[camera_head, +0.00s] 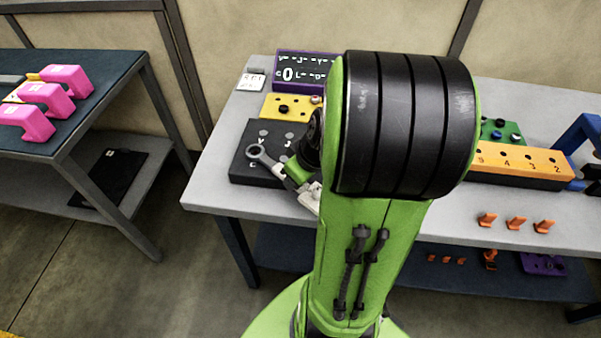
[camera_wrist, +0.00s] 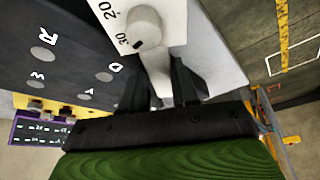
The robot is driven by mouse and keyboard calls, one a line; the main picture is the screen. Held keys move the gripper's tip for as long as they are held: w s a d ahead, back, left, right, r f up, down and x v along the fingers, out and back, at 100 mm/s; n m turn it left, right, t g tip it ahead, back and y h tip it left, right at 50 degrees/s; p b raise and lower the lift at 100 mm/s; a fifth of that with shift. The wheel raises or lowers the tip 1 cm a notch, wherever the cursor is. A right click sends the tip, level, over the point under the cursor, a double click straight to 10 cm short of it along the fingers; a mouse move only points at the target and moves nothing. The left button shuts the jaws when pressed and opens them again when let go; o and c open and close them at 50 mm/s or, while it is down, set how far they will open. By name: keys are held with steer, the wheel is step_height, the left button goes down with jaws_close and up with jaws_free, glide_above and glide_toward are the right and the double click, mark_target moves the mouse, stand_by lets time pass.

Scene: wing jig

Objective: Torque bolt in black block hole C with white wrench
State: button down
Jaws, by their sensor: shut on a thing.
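The black block (camera_head: 247,136) lies on the left part of the grey table, with white letters beside round spots. In the wrist view the black block (camera_wrist: 60,75) shows several lettered spots. The white wrench (camera_head: 270,163) reaches over its front left, with its ring end close to the letter C. I cannot tell whether the ring sits around a bolt. My gripper (camera_head: 303,184) is shut on the wrench, partly hidden by my arm. In the wrist view the fingers of my gripper (camera_wrist: 158,92) hold the wrench (camera_wrist: 156,66) below its numbered white plate and knob.
Behind the black block are a yellow block (camera_head: 272,107), a purple-framed sign (camera_head: 290,57) and a white card (camera_head: 251,82). An orange block (camera_head: 520,158), green block (camera_head: 515,130) and orange clips (camera_head: 516,223) are at right. Pink parts (camera_head: 68,78) lie on the left table.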

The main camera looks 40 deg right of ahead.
steer(key=shift+a+m+h, duration=0.4)
steer(key=shift+a+m, duration=0.5)
steer(key=shift+a, duration=0.05)
steer(key=shift+w+a+m+h+b, duration=0.15)
steer(key=shift+a+m+h+b, duration=0.2)
steer(key=shift+a+m, duration=0.7)
